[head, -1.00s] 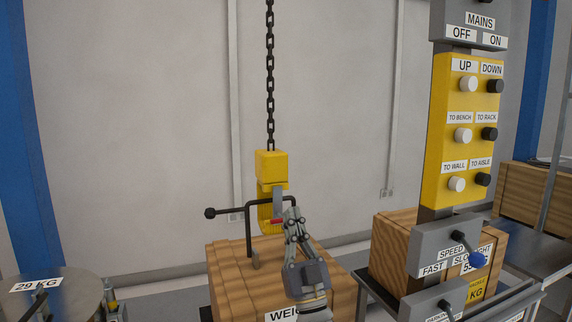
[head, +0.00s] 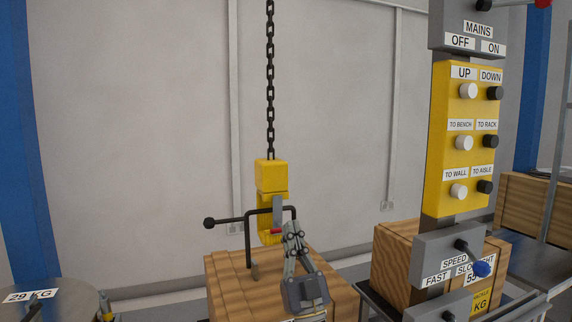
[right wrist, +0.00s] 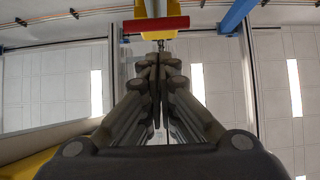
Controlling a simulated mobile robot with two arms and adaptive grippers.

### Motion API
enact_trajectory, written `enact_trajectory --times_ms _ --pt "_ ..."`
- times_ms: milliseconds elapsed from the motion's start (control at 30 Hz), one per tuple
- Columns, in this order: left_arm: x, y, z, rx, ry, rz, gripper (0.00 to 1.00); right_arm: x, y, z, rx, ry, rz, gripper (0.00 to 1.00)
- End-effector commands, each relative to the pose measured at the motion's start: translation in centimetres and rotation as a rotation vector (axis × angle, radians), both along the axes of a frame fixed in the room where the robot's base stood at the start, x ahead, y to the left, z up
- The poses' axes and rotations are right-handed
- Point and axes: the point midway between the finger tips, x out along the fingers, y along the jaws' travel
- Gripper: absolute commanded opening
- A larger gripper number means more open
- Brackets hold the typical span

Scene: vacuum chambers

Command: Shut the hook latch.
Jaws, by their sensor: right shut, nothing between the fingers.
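The yellow hook (head: 267,228) hangs under a yellow block (head: 271,175) on a dark chain. A grey latch plate (head: 278,209) stands at the hook's right side, with a red piece (head: 276,231) at its lower end. A red bar (right wrist: 155,24) shows in the right wrist view, just beyond my fingertips. My right gripper (head: 291,227) is shut and empty, close to the right of the red piece; its fingers also show pressed together in the right wrist view (right wrist: 159,58). I cannot tell whether it touches the latch. My left gripper is out of view.
A black handle (head: 248,225) with a ball-ended bar rises from the wooden crate (head: 225,268) and passes by the hook. A yellow control panel (head: 464,140) with several knobs stands at the right. A grey drum (head: 60,300) is at lower left.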

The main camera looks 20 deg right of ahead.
Motion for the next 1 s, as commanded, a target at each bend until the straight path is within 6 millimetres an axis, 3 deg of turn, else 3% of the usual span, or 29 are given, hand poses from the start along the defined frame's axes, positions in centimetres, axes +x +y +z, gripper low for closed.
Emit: enact_trajectory --times_ms 800,1000 --pt "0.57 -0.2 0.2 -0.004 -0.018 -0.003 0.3 0.03 -0.01 -0.08 0.0 0.0 0.0 0.0" --pt "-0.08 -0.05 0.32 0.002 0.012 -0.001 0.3 0.03 -0.06 0.41 0.0 0.0 0.0 0.0"
